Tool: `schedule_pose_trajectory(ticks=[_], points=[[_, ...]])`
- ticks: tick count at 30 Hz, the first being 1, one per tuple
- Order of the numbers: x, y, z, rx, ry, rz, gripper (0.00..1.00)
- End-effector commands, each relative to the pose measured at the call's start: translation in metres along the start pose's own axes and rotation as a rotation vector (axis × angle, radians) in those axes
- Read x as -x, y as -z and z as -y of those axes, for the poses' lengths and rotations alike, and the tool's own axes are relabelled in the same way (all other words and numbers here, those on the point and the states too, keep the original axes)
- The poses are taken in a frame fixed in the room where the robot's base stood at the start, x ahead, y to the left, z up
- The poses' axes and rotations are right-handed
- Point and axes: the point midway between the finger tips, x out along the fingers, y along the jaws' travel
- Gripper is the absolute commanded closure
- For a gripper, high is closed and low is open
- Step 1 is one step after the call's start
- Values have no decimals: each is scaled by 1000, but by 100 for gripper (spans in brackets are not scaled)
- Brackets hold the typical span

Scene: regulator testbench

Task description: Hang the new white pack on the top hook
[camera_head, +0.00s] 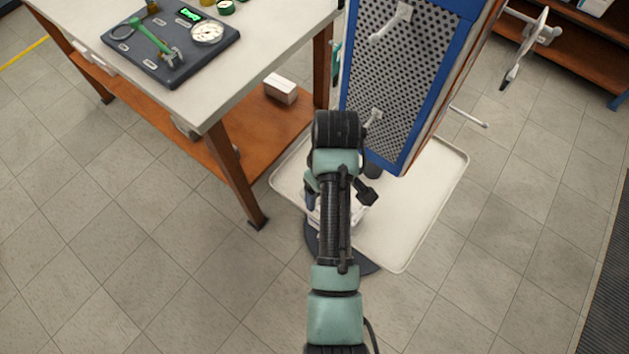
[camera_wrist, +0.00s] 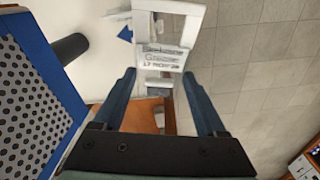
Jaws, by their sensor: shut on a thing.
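The white pack (camera_wrist: 162,60) has dark printed lettering and a frame-like loop with an opening. In the wrist view it is at the fingertips of my gripper (camera_wrist: 160,82), which is shut on it. In the head view my arm largely hides the gripper and pack, low over a pale floor tray. The perforated panel (camera_head: 400,80) with a blue frame stands just beyond. On its visible face are an upper hook (camera_head: 400,20) and a lower hook (camera_head: 373,117), the lower one partly behind my arm. The pack is apart from the upper hook.
A workbench (camera_head: 185,85) with a gauge board (camera_head: 170,42) stands left, with a white box (camera_head: 280,88) on its lower shelf. The tray (camera_head: 440,190) lies under the panel. Another peg (camera_head: 470,116) sticks out right of the panel. Floor in front is clear.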

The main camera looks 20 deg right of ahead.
Motion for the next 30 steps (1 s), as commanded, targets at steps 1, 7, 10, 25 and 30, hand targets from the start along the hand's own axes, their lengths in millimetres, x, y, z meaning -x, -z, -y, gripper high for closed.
schedule_pose_trajectory(ticks=[1,7,10,25,30], points=[[25,-1,-2,73,4,55,82],[66,-11,-5,424,-38,298,82],[89,-15,-5,611,-93,422,82],[216,-15,9,1386,-663,828,82],[254,-8,19,1518,-852,866,82]])
